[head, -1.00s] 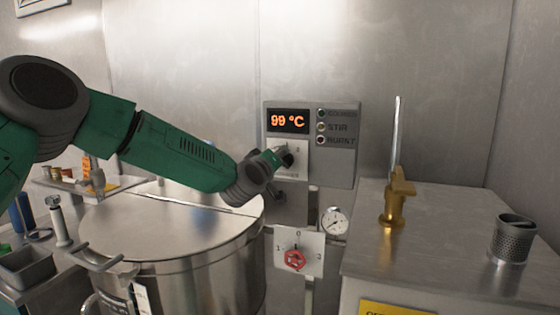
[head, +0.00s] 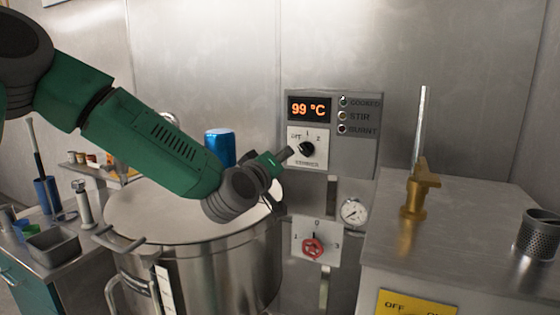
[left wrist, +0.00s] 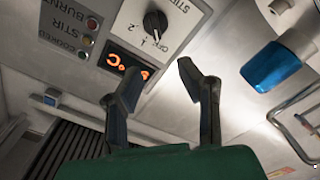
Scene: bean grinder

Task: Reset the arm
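My left arm comes in from the left in the head view, above the big steel pot (head: 215,258). My left gripper (head: 284,155) is just left of the black stirrer knob (head: 306,149) on the control panel, apart from it. In the left wrist view my left gripper (left wrist: 161,68) has its two fingers spread, with nothing between them. The knob (left wrist: 155,22) shows clear beyond the fingertips. The orange display (head: 309,108) reads 99 °C. My right gripper is not in view.
A blue cylinder (head: 220,147) stands behind the arm. A brass fitting (head: 416,190) and a perforated cup (head: 538,235) stand on the right-hand cabinet. A grey tray (head: 53,244) is at left.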

